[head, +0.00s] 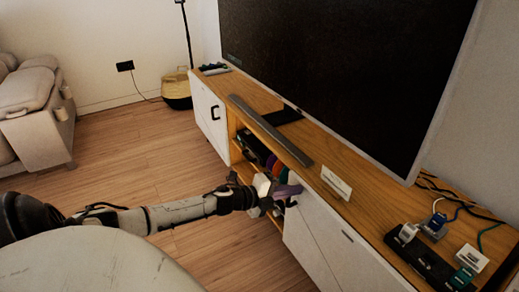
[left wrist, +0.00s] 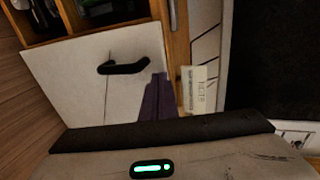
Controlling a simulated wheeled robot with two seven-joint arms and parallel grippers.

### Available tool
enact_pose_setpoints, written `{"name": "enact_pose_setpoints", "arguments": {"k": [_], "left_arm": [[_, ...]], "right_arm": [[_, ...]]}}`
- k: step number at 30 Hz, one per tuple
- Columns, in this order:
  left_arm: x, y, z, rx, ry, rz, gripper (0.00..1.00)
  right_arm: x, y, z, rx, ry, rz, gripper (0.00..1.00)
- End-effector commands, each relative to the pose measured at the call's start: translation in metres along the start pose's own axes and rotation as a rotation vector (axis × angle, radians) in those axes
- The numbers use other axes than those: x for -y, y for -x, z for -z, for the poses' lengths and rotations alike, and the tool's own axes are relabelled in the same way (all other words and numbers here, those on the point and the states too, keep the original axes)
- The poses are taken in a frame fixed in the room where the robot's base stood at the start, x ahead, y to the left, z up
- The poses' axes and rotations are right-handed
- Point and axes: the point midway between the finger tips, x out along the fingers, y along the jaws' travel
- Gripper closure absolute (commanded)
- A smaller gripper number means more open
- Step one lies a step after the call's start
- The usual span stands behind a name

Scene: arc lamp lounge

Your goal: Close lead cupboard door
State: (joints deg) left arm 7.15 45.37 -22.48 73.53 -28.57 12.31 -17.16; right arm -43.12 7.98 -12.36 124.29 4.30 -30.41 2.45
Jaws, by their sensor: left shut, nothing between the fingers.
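A white cupboard door (head: 322,232) is on the near right part of the low wooden TV cabinet, beside the open middle shelf. In the left wrist view, a white door (left wrist: 70,75) with a black handle (left wrist: 125,67) fills the left middle. I cannot tell how far it stands open. My left gripper (head: 286,190), with purple fingers, is shut and empty near the door's upper left edge. The purple fingers (left wrist: 157,98) overlap the door's right part in the wrist view; contact is unclear. Another white door (head: 208,115) with a black handle is at the cabinet's far end. My right gripper is not in view.
A large TV (head: 350,60), a grey soundbar (head: 270,130) and a small white card (head: 336,182) are on the cabinet top. Cables and small devices (head: 425,255) crowd its near end. A sofa (head: 35,110) stands left. Wooden floor (head: 125,150) between is clear.

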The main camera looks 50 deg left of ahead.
Motion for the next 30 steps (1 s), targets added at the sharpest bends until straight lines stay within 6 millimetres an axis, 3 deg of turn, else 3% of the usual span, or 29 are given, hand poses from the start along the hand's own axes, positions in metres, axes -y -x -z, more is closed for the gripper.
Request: {"name": "enact_pose_setpoints", "arguments": {"k": [3,16,22,30], "left_arm": [[-0.005,0.017,0.006,-0.016,-0.006,-0.012,1.0],[-0.006,0.092,0.008,-0.02,-0.008,-0.015,1.0],[-0.006,0.108,0.009,-0.022,-0.01,-0.014,1.0],[-0.006,0.111,0.008,-0.022,-0.011,-0.012,1.0]], "right_arm": [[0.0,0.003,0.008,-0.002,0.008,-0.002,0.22],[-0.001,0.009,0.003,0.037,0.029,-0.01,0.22],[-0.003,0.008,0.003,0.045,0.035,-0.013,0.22],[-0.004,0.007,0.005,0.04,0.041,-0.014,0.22]]}}
